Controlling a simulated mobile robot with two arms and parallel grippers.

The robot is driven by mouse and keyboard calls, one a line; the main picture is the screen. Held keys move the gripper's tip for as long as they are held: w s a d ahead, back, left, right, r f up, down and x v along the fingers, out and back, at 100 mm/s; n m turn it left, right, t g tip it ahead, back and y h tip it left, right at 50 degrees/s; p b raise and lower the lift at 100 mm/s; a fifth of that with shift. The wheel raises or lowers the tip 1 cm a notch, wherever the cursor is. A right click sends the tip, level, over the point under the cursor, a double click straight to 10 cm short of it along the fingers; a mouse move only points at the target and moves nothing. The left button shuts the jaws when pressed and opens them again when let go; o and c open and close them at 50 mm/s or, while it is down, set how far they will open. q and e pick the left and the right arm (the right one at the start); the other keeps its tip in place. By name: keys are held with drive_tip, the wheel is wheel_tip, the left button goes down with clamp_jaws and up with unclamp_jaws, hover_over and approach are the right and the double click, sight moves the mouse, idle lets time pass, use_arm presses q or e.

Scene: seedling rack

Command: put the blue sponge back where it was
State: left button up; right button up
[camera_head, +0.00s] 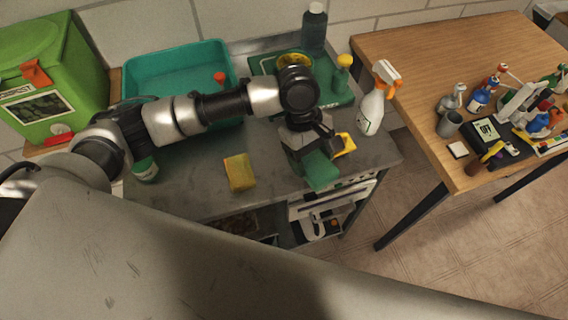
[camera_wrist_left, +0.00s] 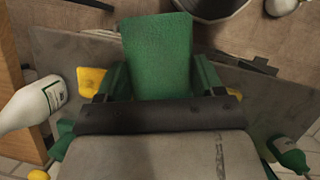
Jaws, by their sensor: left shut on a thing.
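My left gripper (camera_head: 308,152) is shut on a green sponge (camera_head: 321,170), held over the front right part of the grey counter. In the left wrist view the green sponge (camera_wrist_left: 158,50) sticks out beyond the fingers of the gripper (camera_wrist_left: 160,82). I see no sponge that is clearly blue. A yellow sponge (camera_head: 240,172) lies on the counter, left of the gripper and apart from it. My right gripper is not in view.
A teal basin (camera_head: 178,62) and a green tray (camera_head: 263,64) stand at the back. A white spray bottle (camera_head: 370,112) stands at the right, near a yellow item (camera_head: 346,144). A green bottle (camera_head: 146,170) stands at the left. A wooden table (camera_head: 415,60) with bottles is beyond.

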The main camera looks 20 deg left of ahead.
use_arm(q)
drive_tip(key=shift+d+f+n, duration=0.15)
drive_tip(key=shift+d+n, duration=0.15)
drive_tip(key=shift+n, duration=0.1)
drive_tip(key=p, duration=0.2)
hover_over(279, 168)
drive_tip(key=f, duration=0.6)
drive_tip(key=shift+w+a+f, duration=0.2)
drive_tip(key=shift+w+a, duration=0.1)
drive_tip(key=shift+w+a+f, duration=0.15)
drive_tip(key=shift+a+f, duration=0.05)
drive_tip(key=shift+a, duration=0.05)
drive_tip(key=shift+f+p, duration=0.45)
drive_tip(key=shift+f, duration=1.65)
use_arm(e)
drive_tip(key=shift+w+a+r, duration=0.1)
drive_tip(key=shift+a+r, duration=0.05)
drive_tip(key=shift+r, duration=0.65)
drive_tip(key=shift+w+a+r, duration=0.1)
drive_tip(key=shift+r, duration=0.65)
use_arm(q)
drive_tip(key=o, duration=0.7)
drive_tip(key=shift+f, duration=0.1)
